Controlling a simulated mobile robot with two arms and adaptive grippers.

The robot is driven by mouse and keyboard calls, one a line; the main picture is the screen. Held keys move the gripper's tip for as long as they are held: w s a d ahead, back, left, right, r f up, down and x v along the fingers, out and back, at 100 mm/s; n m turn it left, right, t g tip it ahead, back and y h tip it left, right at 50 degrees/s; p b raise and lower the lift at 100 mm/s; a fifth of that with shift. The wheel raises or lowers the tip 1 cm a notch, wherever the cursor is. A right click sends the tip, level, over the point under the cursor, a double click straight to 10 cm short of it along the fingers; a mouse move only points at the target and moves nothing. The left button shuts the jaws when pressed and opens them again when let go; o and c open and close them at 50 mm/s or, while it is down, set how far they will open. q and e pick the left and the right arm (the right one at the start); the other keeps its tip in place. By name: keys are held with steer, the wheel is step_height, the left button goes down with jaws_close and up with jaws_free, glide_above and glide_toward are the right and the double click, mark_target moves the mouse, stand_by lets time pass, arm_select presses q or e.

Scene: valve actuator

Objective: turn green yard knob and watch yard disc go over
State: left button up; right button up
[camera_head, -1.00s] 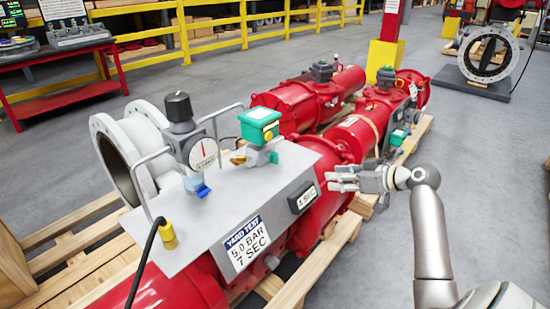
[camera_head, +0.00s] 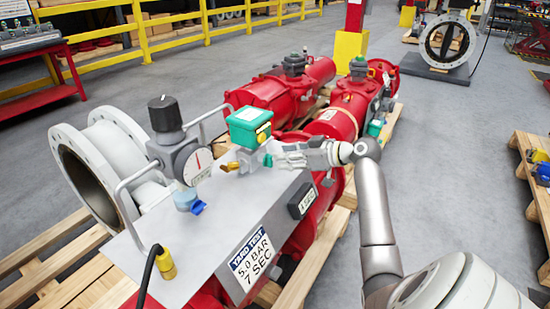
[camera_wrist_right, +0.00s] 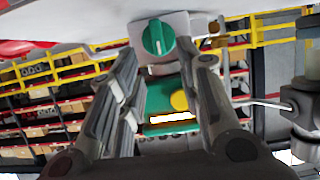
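The green knob (camera_head: 268,160) sits on the grey block below the green box (camera_head: 243,124) on the test panel. In the right wrist view the round green knob (camera_wrist_right: 158,37) has a pale line across its face. The yard disc, a yellow round on the box (camera_head: 263,136), also shows in the right wrist view (camera_wrist_right: 179,101). My right gripper (camera_head: 279,158) points left at the knob, very close to it. In the right wrist view its fingers (camera_wrist_right: 168,62) are apart, with the knob in the gap just beyond the tips; contact is not clear. My left gripper is out of view.
The grey panel (camera_head: 235,205) carries a gauge (camera_head: 198,164), a black-capped regulator (camera_head: 165,114), a blue fitting (camera_head: 189,201) and a brass fitting (camera_head: 230,166). Metal hoop handles stand beside them. Red actuators (camera_head: 275,97) lie behind. Floor to the right is clear up to a pallet (camera_head: 535,190).

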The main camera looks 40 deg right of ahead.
mark_target(272, 157)
steer(key=shift+x, duration=2.1)
steer(key=shift+c, duration=0.5)
jaws_close()
